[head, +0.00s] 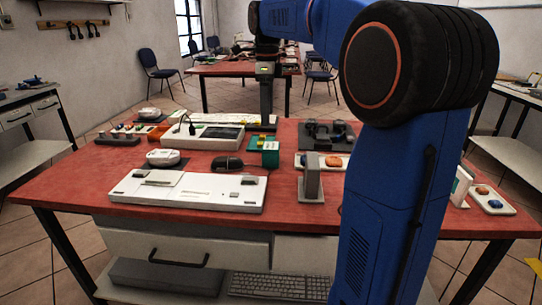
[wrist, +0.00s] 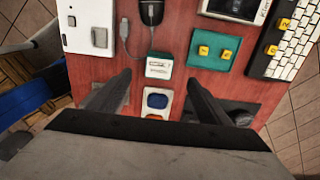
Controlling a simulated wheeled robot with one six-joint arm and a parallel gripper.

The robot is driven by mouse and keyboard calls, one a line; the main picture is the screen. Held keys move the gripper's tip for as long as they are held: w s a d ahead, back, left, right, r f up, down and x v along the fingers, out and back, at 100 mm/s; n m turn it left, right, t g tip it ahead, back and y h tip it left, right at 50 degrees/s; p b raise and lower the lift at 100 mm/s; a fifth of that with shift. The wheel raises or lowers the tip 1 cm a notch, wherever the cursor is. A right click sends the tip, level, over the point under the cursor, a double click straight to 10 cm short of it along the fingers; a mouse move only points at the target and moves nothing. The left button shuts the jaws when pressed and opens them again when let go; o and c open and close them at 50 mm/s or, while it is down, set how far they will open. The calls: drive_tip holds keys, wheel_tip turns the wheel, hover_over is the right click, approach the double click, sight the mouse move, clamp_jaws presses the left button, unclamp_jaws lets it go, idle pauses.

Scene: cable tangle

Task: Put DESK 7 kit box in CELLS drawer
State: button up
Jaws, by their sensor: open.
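A small teal box with a white label (wrist: 159,66) lies on the red table just past my fingertips in the wrist view. It looks like the kit box, but its label is too small to read surely. In the head view the green box (head: 270,157) sits right of the black mouse. My gripper (wrist: 160,80) is open and empty above the table, its fingers apart on either side below the box in the picture. In the head view my gripper (head: 267,120) points down near the box. A drawer (head: 150,248) with a black handle is shut under the table; no CELLS label shows.
A teal tray with yellow pieces (wrist: 215,50) lies right of the box in the wrist view. A black mouse (wrist: 151,12), white panel (head: 188,190), keyboard (wrist: 292,40) and small tray with a blue piece (wrist: 157,101) crowd around. A grey upright stand (head: 312,180) is nearby.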

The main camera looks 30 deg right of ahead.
sight(268, 145)
wheel_tip(268, 145, down, 13)
drive_tip(key=shift+d+f, duration=0.1)
idle(0.6)
drive_tip(key=c, duration=1.3)
wheel_tip(268, 145, up, 10)
drive_tip(key=shift+r, duration=0.1)
